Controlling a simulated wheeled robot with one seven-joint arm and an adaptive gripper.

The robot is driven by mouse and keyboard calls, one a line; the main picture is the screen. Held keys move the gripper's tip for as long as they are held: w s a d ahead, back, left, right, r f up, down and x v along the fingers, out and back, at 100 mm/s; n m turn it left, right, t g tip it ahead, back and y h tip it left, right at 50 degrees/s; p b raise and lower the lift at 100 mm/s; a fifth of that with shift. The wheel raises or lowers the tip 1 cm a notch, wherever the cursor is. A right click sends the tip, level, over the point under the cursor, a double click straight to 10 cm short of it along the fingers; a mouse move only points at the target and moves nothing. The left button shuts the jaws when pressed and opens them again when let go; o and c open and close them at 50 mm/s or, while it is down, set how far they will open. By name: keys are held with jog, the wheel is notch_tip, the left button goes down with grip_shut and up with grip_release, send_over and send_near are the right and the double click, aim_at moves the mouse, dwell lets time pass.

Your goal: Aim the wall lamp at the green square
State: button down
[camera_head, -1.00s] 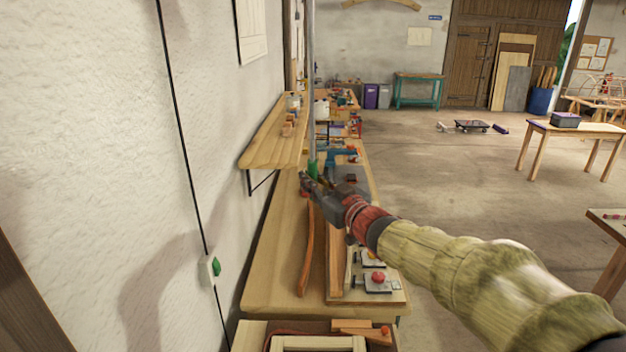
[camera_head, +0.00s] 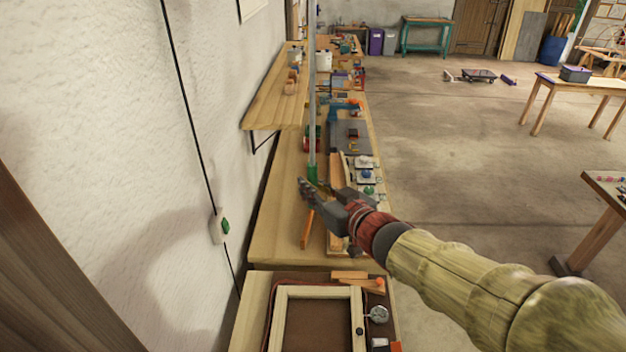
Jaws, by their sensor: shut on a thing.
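No wall lamp and no green square can be made out in view. A long grey rod (camera_head: 312,90) hangs upright in front of the shelf and runs out of the top of the picture, so its upper end is hidden. It ends below in a green grip (camera_head: 312,173). My gripper (camera_head: 314,188) is at this green grip, over the workbench, and appears shut on it; the fingers are small and partly overlap it. An orange-brown lath (camera_head: 307,231) lies on the bench below my gripper, partly covered by it.
A wooden shelf (camera_head: 277,92) juts from the wall left of the rod. The workbench (camera_head: 277,235) holds tools and parts at its right and back. A wall switch (camera_head: 220,227) with a cable is at left. A wooden frame (camera_head: 278,320) lies in front.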

jog(key=shift+r, duration=0.1)
jog(key=c, duration=1.8)
grip_release()
jog(key=shift+o, duration=0.6)
jog(key=v, duration=1.2)
